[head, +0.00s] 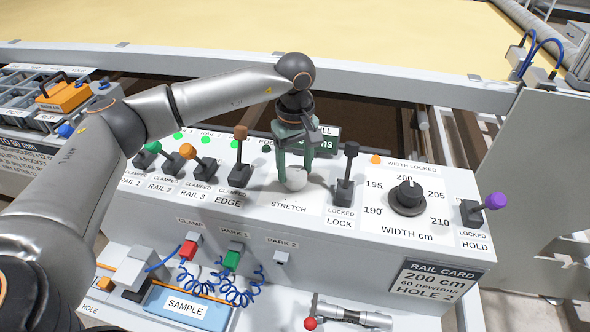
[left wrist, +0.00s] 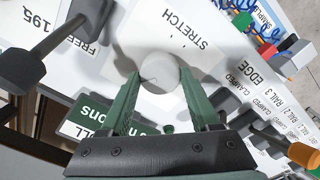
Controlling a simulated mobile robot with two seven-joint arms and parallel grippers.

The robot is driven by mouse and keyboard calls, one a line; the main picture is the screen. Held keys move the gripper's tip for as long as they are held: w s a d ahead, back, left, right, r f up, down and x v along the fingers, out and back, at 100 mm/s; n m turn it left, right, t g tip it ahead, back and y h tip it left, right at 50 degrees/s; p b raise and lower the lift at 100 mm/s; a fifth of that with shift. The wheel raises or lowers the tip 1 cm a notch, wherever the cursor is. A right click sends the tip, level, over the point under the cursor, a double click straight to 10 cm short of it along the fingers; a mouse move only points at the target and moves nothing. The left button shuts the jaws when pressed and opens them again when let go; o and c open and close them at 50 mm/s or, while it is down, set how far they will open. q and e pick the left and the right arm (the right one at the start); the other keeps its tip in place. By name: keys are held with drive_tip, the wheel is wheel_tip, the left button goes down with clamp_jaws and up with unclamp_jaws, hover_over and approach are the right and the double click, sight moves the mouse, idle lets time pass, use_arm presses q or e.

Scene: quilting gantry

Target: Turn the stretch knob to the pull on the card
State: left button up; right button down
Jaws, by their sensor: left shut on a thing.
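The stretch knob (head: 296,180) is a pale round knob on the white console, above the word STRETCH. My left gripper (head: 295,170) points down over it, its green fingers closed on either side of the knob. The left wrist view also shows the knob (left wrist: 160,82) between both fingertips. The rail card (head: 437,282) on the console's front reads 200 cm, 60 newtons, HOLE 2. The green pull display (head: 327,141) behind the knob is mostly hidden by my gripper; its number cannot be read. My right gripper is not in view.
The black lock lever (head: 346,176) stands close right of my gripper, and the brown-tipped edge lever (head: 239,160) stands to its left. The width dial (head: 407,197) points near 200, with an orange lamp (head: 375,159) by WIDTH LOCKED. A rail (head: 400,82) runs behind my wrist.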

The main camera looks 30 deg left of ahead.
use_arm(q)
drive_tip(key=m+b, duration=0.1)
drive_tip(key=m, duration=0.2)
drive_tip(key=shift+m, duration=0.4)
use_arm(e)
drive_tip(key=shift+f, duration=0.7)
use_arm(q)
drive_tip(key=m, duration=0.2)
drive_tip(key=shift+m+b, duration=0.3)
drive_tip(key=shift+b, duration=0.05)
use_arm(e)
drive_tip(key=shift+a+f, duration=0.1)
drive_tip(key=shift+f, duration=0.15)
use_arm(q)
drive_tip(key=shift+m, duration=0.7)
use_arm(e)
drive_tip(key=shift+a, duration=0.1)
use_arm(q)
drive_tip(key=shift+m, duration=0.7)
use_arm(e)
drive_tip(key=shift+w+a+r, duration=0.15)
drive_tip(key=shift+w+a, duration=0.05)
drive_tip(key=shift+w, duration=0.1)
use_arm(q)
drive_tip(key=shift+m+b, duration=0.3)
drive_tip(key=o, duration=1.4)
drive_tip(key=shift+c, duration=0.2)
